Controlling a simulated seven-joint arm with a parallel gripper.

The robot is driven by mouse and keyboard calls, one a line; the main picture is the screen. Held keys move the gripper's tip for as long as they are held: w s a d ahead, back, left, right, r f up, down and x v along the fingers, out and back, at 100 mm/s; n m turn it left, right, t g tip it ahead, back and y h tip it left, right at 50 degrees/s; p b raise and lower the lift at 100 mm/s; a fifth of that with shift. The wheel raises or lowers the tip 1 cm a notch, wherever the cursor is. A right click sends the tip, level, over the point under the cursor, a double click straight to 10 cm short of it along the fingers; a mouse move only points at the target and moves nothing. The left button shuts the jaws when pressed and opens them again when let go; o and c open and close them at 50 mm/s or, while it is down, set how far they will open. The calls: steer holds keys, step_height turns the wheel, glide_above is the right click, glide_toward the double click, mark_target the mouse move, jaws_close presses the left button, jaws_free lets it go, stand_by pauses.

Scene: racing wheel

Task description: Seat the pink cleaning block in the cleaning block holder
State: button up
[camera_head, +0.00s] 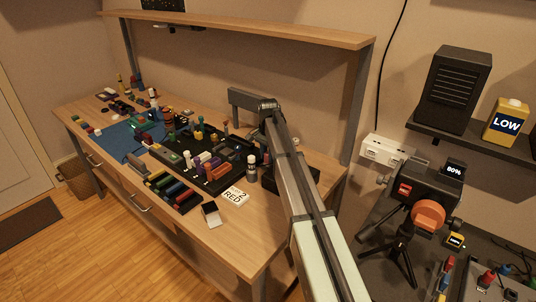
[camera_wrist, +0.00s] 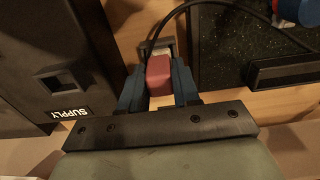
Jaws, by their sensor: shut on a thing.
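In the wrist view my gripper (camera_wrist: 159,78) has its two blue fingers shut on the pink cleaning block (camera_wrist: 159,73), which looks dull red here. Just beyond the block's far end is a small dark-framed fixture (camera_wrist: 164,44) with a pale inside on the wood; it looks like the cleaning block holder. The block partly covers it, and I cannot tell whether they touch. In the head view my arm reaches over the right part of the bench; the gripper tips, block and holder cannot be made out there.
A dark box labelled SUPPLY (camera_wrist: 68,80) with a square opening stands close left of the gripper. A dark speckled mat (camera_wrist: 225,60) with a black cable lies to the right, beside a black bar (camera_wrist: 284,70). The wooden bench (camera_head: 240,235) holds many small items at its middle and left.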

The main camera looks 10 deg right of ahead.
steer(key=shift+f, duration=0.5)
steer(key=o, duration=1.1)
step_height(320, 180, up, 14)
steer(key=shift+f, duration=0.1)
